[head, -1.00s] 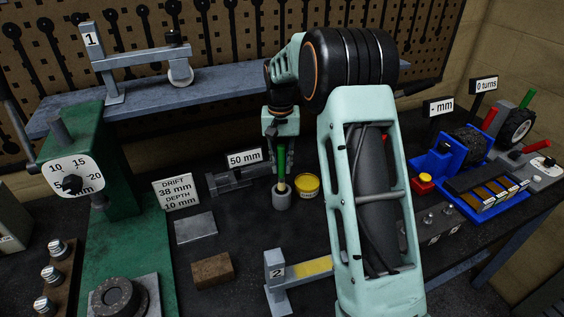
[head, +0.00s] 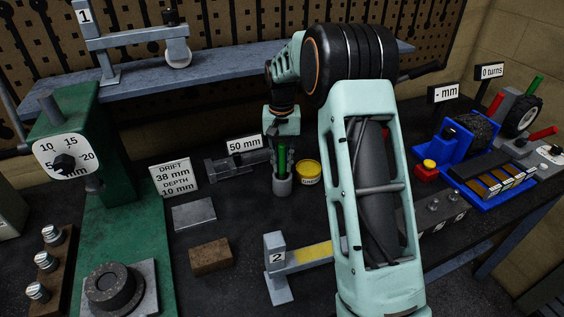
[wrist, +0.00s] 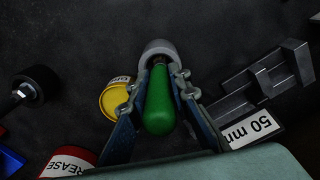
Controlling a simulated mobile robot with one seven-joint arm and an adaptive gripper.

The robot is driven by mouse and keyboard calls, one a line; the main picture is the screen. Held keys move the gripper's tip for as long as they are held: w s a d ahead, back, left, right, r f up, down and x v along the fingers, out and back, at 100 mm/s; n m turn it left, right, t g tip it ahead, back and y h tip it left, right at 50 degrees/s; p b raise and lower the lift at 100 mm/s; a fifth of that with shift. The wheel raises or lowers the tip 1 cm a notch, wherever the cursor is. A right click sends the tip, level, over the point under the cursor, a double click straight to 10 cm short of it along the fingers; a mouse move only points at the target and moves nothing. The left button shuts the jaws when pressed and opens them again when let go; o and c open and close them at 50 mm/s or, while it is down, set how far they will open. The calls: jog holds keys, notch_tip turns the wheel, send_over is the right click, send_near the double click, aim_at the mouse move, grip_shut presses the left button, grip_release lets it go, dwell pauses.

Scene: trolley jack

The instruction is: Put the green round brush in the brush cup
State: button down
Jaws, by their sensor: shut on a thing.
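The green round brush (head: 282,161) is upright below my gripper (head: 281,150), with its lower end down inside the mouth of the grey brush cup (head: 282,187). In the wrist view the green handle (wrist: 158,112) is between the two fingers of my gripper (wrist: 157,88), which are shut on it. The cup (wrist: 158,47) shows there just beyond the handle. The brush's lower end is hidden by the cup, and I cannot tell whether it touches the bottom.
A yellow tin (head: 308,172) stands close to the cup's right. A grey vice-like tool (head: 226,167) with a "50 mm" sign (head: 244,144) is to its left. The blue shelf (head: 230,63) runs behind. A metal plate (head: 194,214) and brown block (head: 211,257) lie front left.

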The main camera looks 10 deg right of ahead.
jog(key=shift+f+b, duration=0.35)
jog(key=shift+f, duration=0.3)
jog(key=c, duration=1.7)
grip_release()
jog(key=shift+r, duration=0.1)
